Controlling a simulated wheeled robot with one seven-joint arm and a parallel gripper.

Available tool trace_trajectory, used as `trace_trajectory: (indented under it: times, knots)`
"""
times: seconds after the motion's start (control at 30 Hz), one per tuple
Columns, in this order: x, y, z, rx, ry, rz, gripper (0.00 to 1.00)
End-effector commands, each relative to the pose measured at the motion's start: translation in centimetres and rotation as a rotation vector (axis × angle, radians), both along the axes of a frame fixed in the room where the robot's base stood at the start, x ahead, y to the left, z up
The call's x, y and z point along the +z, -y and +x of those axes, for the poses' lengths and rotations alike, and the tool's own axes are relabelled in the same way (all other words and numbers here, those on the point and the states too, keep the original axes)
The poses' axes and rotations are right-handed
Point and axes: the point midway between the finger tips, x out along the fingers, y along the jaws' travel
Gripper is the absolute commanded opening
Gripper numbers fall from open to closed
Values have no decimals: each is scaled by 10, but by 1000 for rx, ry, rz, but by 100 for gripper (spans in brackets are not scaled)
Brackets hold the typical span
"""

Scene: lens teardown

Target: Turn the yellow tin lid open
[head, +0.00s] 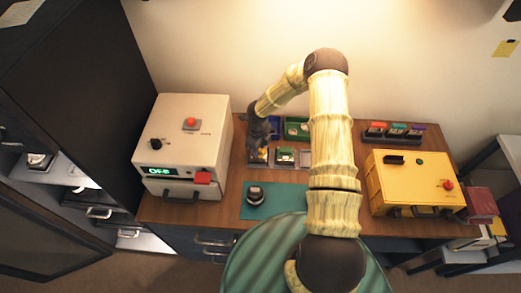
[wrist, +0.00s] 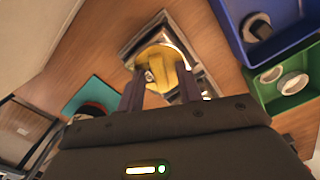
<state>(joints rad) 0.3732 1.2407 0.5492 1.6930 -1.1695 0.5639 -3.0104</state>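The yellow tin lid (wrist: 160,58) shows in the wrist view as a round yellow top with a raised ridge, seated in a square metal holder (wrist: 128,48). My gripper (wrist: 160,82) is over it, with one dark finger on each side of the ridge. The fingers stand apart, and a gap seems to show beside the ridge; contact is not clear. In the head view my gripper (head: 261,146) points down at the holder row and mostly hides the yellow lid. The tin's body is hidden.
A blue bin (wrist: 232,40) and a green bin (wrist: 297,98) with round parts stand close to my gripper. A white machine reading OFF (head: 185,135) is to the left, a yellow box (head: 410,185) to the right. A teal mat (head: 285,208) holds a dark round part (head: 254,195).

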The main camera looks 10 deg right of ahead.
Motion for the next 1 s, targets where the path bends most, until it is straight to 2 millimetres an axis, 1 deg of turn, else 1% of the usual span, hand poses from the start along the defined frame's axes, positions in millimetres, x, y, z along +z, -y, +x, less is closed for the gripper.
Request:
trace_trajectory:
  times: [0.03, 0.27, 1.0]
  knots:
    - [-16, 1, -11, -1, -28, 2, 40]
    - [-13, 1, -11, -2, -27, 1, 40]
    - [53, 2, -7, -3, -18, 1, 40]
